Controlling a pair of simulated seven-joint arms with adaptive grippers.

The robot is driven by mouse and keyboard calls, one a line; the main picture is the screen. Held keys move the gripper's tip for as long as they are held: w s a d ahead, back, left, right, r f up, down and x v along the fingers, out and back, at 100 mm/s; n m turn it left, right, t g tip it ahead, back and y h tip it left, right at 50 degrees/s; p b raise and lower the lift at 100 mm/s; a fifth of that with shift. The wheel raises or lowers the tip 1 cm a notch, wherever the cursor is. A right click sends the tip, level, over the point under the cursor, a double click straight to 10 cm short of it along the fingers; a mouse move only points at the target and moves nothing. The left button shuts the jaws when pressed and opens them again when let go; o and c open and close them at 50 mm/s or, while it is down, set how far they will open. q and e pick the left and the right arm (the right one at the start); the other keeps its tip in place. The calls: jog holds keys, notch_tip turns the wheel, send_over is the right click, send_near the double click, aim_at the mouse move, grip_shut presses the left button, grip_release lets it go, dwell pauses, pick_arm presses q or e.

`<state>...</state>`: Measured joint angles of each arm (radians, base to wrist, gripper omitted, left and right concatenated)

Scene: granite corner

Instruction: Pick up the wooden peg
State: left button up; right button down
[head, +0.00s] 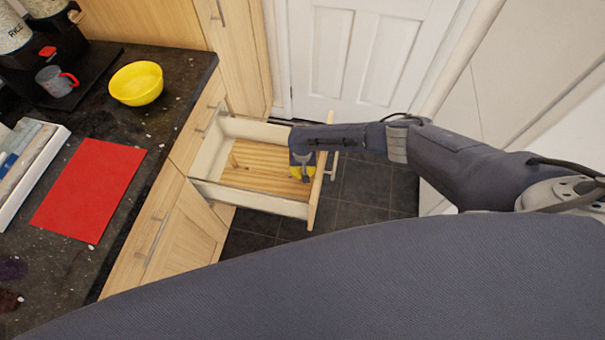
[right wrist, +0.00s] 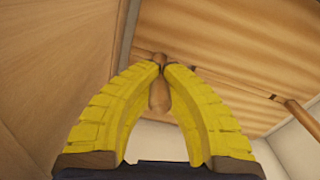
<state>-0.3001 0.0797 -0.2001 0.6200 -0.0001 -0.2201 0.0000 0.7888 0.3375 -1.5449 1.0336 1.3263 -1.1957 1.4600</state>
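The drawer (head: 249,199) is pulled open, and my right gripper (head: 302,175) reaches down into it near its front panel. In the right wrist view, the yellow fingers (right wrist: 162,68) come together at their tips on a wooden peg (right wrist: 158,96). Its rounded top shows just beyond the tips and its thicker body shows between the fingers. In the head view this peg is hidden by the gripper. My left gripper is not in view.
The drawer's front panel (head: 318,190) and pale side walls stand close around the gripper. On the dark counter at left are a yellow bowl (head: 136,83), a red mat (head: 90,190), a white tray (head: 45,152) and a grey cup (head: 54,82). Dark floor tiles (head: 365,190) lie open right of the drawer.

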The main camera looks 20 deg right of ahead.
jog(key=shift+r, duration=0.2)
notch_tip(320, 180, up, 24)
jog(key=shift+f, duration=0.2)
dwell(1.6)
dwell(0.3)
